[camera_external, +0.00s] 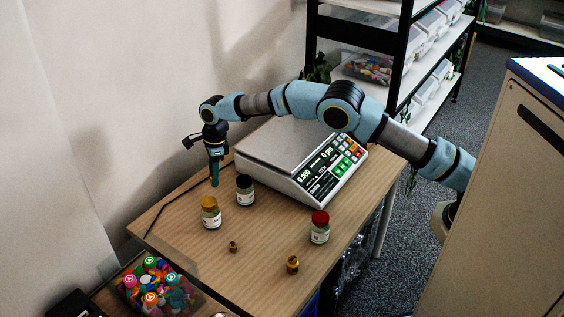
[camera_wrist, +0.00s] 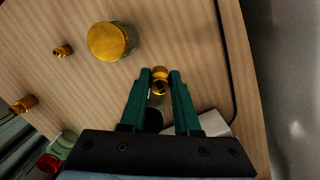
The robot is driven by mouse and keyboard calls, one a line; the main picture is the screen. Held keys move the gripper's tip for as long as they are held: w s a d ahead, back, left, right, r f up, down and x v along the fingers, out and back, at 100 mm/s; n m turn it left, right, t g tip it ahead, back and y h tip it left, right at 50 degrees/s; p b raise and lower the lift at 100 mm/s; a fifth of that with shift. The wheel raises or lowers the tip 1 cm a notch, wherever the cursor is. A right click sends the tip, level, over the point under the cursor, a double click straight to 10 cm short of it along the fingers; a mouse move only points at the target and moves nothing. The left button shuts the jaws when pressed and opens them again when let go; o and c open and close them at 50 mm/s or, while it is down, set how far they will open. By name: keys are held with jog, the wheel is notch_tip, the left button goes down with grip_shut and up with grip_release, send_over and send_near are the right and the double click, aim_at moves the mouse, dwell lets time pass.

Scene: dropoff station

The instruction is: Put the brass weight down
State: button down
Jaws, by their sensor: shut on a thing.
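My gripper (camera_external: 214,183) points straight down over the back left of the wooden table, left of the scale. In the wrist view my gripper (camera_wrist: 160,78) has its green fingers closed on a small brass weight (camera_wrist: 161,86). This weight is hidden by the fingers in the external view. I cannot tell whether it touches the table. Two other brass weights stand free on the table: a small one (camera_external: 233,246) near the middle and a larger one (camera_external: 292,264) toward the front right.
A yellow-lidded jar (camera_external: 210,215) and a black-lidded jar (camera_external: 244,190) stand close to my gripper. A red-lidded jar (camera_external: 320,227) stands farther right. The scale (camera_external: 258,166) reads 0.000. A bin of colourful caps (camera_external: 156,285) is at front left. Bare wood (camera_external: 172,222) lies left of the jars.

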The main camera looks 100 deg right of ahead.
jog(key=p, duration=0.5)
send_over(253, 230)
jog(key=f+p, duration=0.1)
jog(key=f, duration=0.2)
jog(key=f+p, duration=0.1)
jog(key=f, duration=0.1)
jog(key=f+p, duration=0.1)
jog(key=f, duration=0.2)
jog(key=shift+s+f, duration=0.3)
jog(key=shift+f, duration=0.45)
jog(key=shift+f, duration=0.1)
jog(key=shift+f, duration=0.15)
jog(key=c, duration=0.6)
grip_release()
jog(key=shift+c, duration=0.2)
